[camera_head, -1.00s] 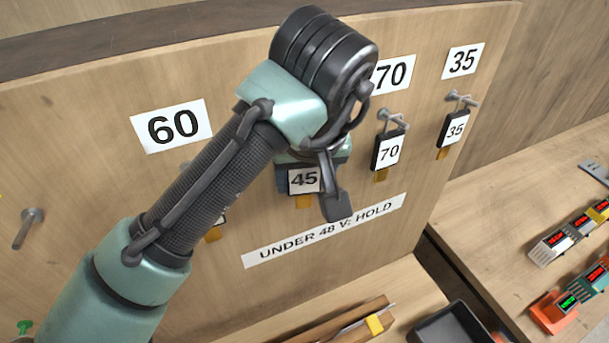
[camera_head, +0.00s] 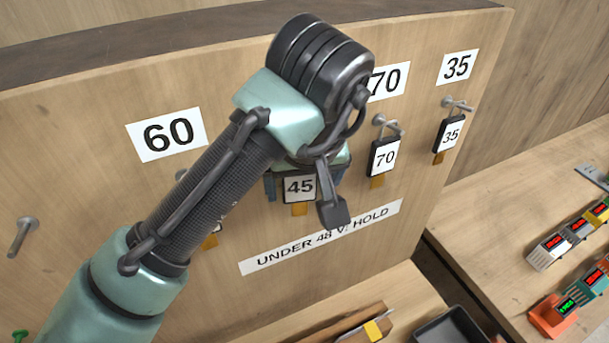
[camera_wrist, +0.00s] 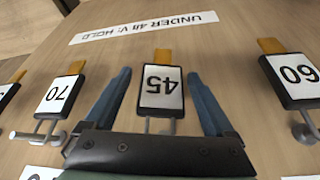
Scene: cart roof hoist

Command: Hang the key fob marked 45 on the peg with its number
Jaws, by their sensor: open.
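The key fob marked 45 (camera_head: 299,187) is black with a white face and an orange tab. It hangs against the wooden board, between the fobs at 60 and 70. In the wrist view the fob (camera_wrist: 161,88) appears upside down, with a grey metal piece at its loop end that looks like its peg. My gripper (camera_wrist: 159,74) is open, one blue finger on each side of the fob, with visible gaps. The gripper (camera_head: 302,180) also shows in the head view. My arm hides the number plate above this fob.
Fob 70 (camera_head: 384,157) and fob 35 (camera_head: 449,134) hang on pegs to the right. Fob 60 (camera_wrist: 292,80) hangs on the other side. A bare peg (camera_head: 22,236) is at far left. A dark tray (camera_head: 452,330) and meters (camera_head: 566,304) lie below right.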

